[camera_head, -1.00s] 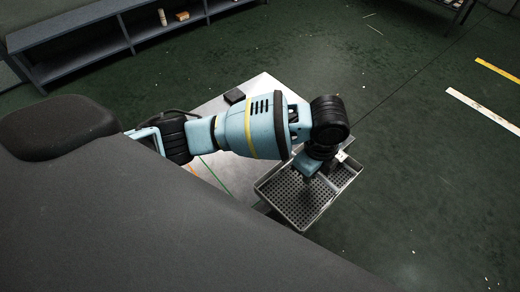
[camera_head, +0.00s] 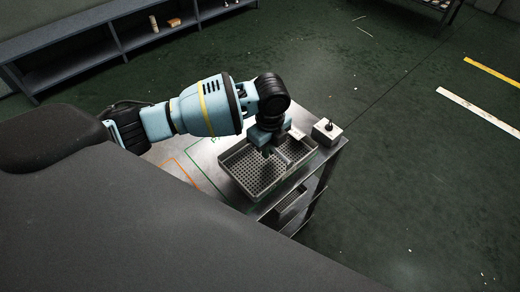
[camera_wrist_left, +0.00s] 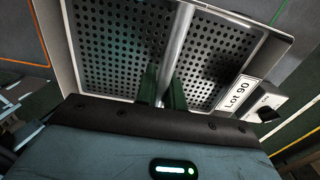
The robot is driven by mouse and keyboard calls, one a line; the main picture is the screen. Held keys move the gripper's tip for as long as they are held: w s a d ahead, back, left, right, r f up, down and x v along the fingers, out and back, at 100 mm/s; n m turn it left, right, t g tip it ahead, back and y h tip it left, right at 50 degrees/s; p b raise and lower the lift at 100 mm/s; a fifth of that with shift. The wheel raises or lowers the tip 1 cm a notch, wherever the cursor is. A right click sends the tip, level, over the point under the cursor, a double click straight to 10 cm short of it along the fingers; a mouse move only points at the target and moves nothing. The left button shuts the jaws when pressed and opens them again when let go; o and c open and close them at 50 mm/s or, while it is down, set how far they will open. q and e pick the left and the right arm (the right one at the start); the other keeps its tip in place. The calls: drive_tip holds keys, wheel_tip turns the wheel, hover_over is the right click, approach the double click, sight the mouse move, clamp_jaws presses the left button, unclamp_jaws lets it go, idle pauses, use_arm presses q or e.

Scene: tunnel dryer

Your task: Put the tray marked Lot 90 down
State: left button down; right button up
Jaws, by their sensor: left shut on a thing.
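The perforated metal tray (camera_head: 237,178) is over the right part of the steel table in the head view. In the left wrist view its rim carries a white label reading Lot 90 (camera_wrist_left: 238,95). My left gripper (camera_head: 266,149) is shut on the round bar across the tray's middle. Its green fingers show at the bar in the left wrist view (camera_wrist_left: 163,92). The tray looks about level; I cannot tell whether its underside touches the table. My right gripper is not in view.
The table top (camera_head: 180,161) has orange and green outlines, the green one partly hidden by the tray. A white box with a black knob (camera_head: 327,131) stands at the table's right corner. A lower shelf (camera_head: 288,205) shows beneath. A grey shelf unit (camera_head: 100,48) stands behind.

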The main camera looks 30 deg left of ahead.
use_arm(q)
drive_tip(key=shift+w+a, duration=0.3)
drive_tip(key=shift+a, duration=0.65)
drive_tip(key=shift+w+a+f, duration=0.1)
drive_tip(key=shift+a+f, duration=0.15)
drive_tip(key=shift+f, duration=0.65)
drive_tip(key=shift+w+a+f, duration=0.1)
drive_tip(key=shift+a+f, duration=0.15)
drive_tip(key=shift+f, duration=0.65)
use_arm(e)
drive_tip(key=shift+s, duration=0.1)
use_arm(q)
drive_tip(key=shift+f, duration=0.2)
drive_tip(key=c, duration=1.5)
unclamp_jaws()
drive_tip(key=shift+s, duration=0.1)
drive_tip(key=shift+r, duration=0.1)
